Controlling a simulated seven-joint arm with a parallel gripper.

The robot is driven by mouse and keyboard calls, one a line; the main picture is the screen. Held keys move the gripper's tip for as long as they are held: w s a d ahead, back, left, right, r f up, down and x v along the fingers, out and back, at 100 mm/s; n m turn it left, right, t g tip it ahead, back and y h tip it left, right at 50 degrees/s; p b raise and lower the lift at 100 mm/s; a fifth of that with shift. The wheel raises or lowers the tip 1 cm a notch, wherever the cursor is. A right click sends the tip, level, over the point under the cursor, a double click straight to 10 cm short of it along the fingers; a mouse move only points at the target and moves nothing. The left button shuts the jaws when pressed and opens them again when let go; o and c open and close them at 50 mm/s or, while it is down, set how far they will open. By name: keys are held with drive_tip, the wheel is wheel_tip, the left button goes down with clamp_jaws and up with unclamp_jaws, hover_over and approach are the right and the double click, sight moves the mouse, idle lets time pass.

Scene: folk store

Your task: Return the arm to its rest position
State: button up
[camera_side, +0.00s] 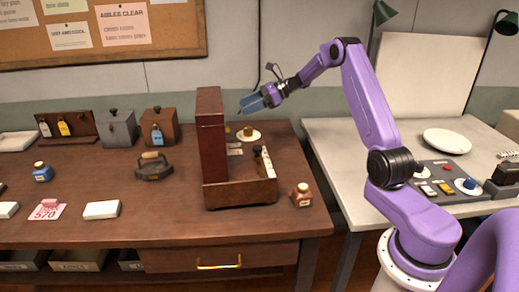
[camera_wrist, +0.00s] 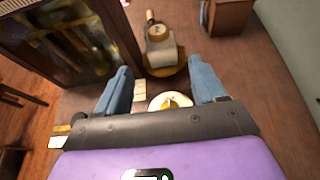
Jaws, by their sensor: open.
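My gripper (camera_side: 252,103) is at the end of my raised purple arm, in the air near the upper right of a tall dark red wooden case on the brown table. Its two blue fingers are apart in the wrist view (camera_wrist: 166,88), with nothing held between them. Below it, a small round white dish (camera_side: 250,135) with a yellow-brown item lies on the table. The dish also shows between the fingers in the wrist view (camera_wrist: 158,103).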

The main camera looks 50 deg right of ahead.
drive_tip(key=shift+s+f, duration=0.25)
drive_tip(key=shift+s, duration=0.05)
drive_tip(key=s+d+f+n+g+h, duration=0.2)
drive_tip(key=s+f+n+g+h, duration=0.25)
drive_tip(key=s+n, duration=0.3)
drive_tip(key=s+d+f+n+g+h, duration=0.25)
drive_tip(key=s+n+g+h, duration=0.2)
drive_tip(key=s+n, duration=0.35)
drive_tip(key=s+a+r+n, duration=0.2)
drive_tip(key=s+a+n, duration=0.2)
drive_tip(key=a, duration=0.3)
drive_tip(key=s+a+r+n+h, duration=0.1)
drive_tip(key=s+a+n, duration=0.25)
drive_tip(key=a, duration=0.35)
drive_tip(key=s+a+r+n, duration=0.2)
drive_tip(key=s+a+n, duration=0.25)
drive_tip(key=a, duration=0.25)
drive_tip(key=s+a+n, duration=0.3)
drive_tip(key=s+n, duration=0.2)
drive_tip(key=s, duration=0.3)
drive_tip(key=s+a+r+n, duration=0.1)
drive_tip(key=s+a+n, duration=0.2)
drive_tip(key=s+n, duration=0.3)
drive_tip(key=s, duration=0.3)
drive_tip(key=shift+s, duration=0.2)
